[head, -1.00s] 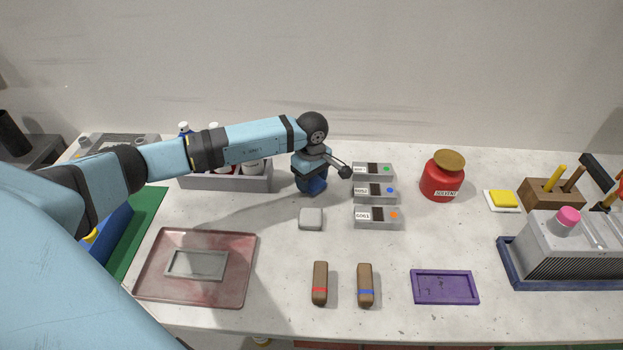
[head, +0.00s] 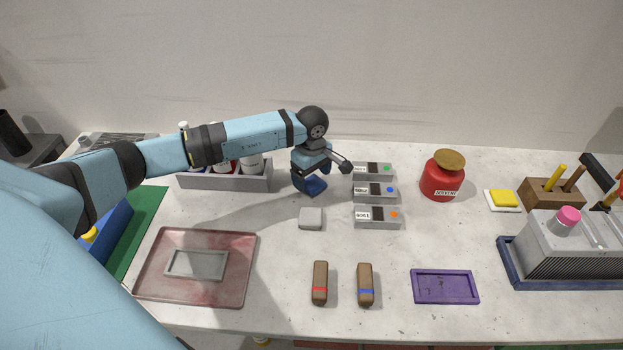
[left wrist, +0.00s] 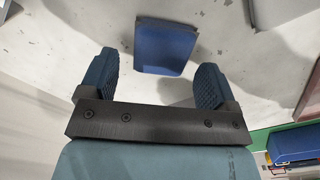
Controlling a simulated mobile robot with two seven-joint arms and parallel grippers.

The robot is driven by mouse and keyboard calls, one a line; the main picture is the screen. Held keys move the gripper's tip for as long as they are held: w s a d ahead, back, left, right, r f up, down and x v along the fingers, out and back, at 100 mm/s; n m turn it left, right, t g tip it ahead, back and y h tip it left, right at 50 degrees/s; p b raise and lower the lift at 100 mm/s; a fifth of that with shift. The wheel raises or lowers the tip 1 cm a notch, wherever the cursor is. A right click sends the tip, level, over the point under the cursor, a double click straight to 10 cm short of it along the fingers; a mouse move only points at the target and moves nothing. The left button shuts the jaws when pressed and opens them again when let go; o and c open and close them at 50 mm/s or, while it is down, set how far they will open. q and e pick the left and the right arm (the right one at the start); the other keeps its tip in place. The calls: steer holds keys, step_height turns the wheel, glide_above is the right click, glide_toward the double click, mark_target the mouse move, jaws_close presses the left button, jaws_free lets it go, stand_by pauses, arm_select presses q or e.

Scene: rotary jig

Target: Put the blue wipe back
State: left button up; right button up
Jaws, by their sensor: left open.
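The blue wipe (head: 314,187) lies on the table, left of the labelled grey boxes and behind a small grey block. It also shows in the left wrist view (left wrist: 165,46), just past the fingertips and roughly centred between them, touching neither finger. My left gripper (head: 308,174) is open and empty, close above the wipe; its two spread fingers also show in the left wrist view (left wrist: 156,65). The gripper partly hides the wipe in the head view. My right gripper is not in view.
Three labelled grey boxes (head: 376,193) stand close to the gripper's right. The grey block (head: 311,217) is in front. A grey bin of bottles (head: 225,180) is behind left. A red solvent jar (head: 440,178) and a yellow wipe (head: 503,198) on a white plate are further right.

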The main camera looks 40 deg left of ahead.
mark_target(312, 180)
arm_select(q)
step_height(312, 180, up, 10)
steer(key=shift+r+b, duration=0.25)
steer(key=shift+b, duration=0.1)
stand_by(0.4)
